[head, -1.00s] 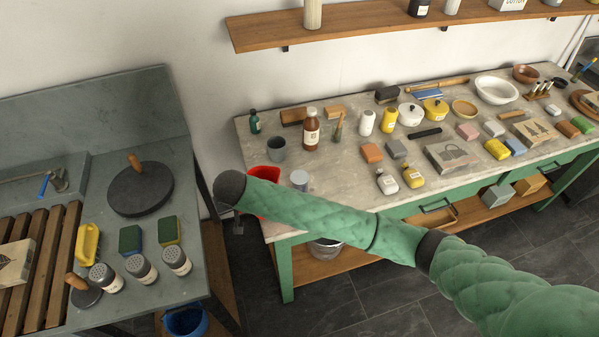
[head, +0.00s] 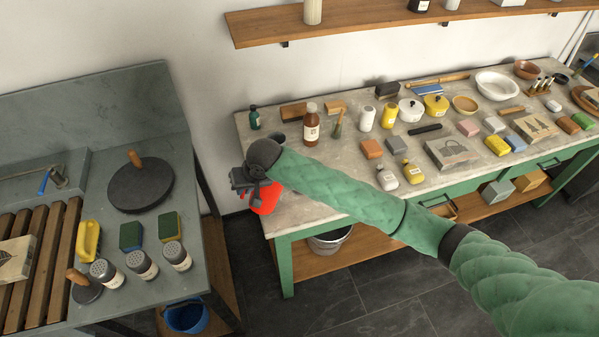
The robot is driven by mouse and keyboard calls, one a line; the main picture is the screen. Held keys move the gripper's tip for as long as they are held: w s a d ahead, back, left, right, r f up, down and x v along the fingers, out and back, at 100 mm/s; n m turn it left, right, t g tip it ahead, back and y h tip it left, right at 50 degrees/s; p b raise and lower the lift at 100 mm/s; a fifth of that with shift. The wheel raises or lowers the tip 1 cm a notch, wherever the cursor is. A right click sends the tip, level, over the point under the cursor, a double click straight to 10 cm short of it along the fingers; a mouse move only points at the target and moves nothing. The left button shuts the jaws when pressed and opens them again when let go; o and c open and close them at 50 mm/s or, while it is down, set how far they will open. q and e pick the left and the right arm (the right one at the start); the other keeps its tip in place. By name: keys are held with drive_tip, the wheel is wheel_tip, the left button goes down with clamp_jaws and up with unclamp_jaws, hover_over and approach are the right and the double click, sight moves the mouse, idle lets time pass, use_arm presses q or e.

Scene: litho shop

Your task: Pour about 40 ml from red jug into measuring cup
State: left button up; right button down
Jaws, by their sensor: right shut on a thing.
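The red jug (head: 265,202) is at the front left corner of the pale-topped table, partly hidden by my right gripper and wrist. It looks tilted, but its rim and contents cannot be made out. My right gripper (head: 243,182) is at the jug's left side, shut on it. A grey cup (head: 285,139) stands behind my wrist, partly covered. I cannot tell whether it is the measuring cup. My left gripper is out of view.
A brown bottle (head: 311,127) and a small green bottle (head: 254,118) stand near the cup. Many blocks, bottles and bowls fill the table to the right. A grey bench (head: 190,225) stands at left, across a gap. A wooden shelf (head: 370,25) hangs above.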

drive_tip(key=shift+w+d+r+g+y, duration=0.3)
drive_tip(key=shift+w+d+r+y, duration=0.1)
drive_tip(key=shift+d+r+y, duration=0.15)
drive_tip(key=shift+w+d+r+m+g+y, duration=0.15)
drive_tip(key=shift+w+d+g+y, duration=0.1)
drive_tip(key=shift+w+d+y, duration=0.15)
drive_tip(key=shift+w+d+r+m+g+y, duration=0.15)
drive_tip(key=shift+w+d+g+y, duration=0.1)
drive_tip(key=shift+d, duration=0.25)
drive_tip(key=shift+w+d+r+g+y, duration=0.3)
drive_tip(key=shift+d+r+y, duration=0.1)
drive_tip(key=shift+r+y, duration=0.2)
drive_tip(key=shift+w+d+r+g+y, duration=0.3)
drive_tip(key=shift+d+r+y, duration=0.15)
drive_tip(key=shift+r, duration=0.2)
drive_tip(key=shift+w+d+r+m+y, duration=0.15)
drive_tip(key=shift+d+r+m+y, duration=0.05)
drive_tip(key=shift+r+m+y, duration=0.25)
drive_tip(key=shift+w+d+g+y, duration=0.25)
drive_tip(key=shift+d+g+y, duration=0.05)
drive_tip(key=shift+g, duration=0.2)
drive_tip(key=shift+w+d+r+y+b, duration=0.1)
drive_tip(key=shift+w+d+y+b, duration=0.1)
drive_tip(key=shift+d+y+b, duration=0.15)
drive_tip(key=shift+a, duration=0.1)
drive_tip(key=shift+d+r+y+b, duration=0.2)
drive_tip(key=shift+r+y+b, duration=0.05)
drive_tip(key=shift+b, duration=0.05)
idle(0.8)
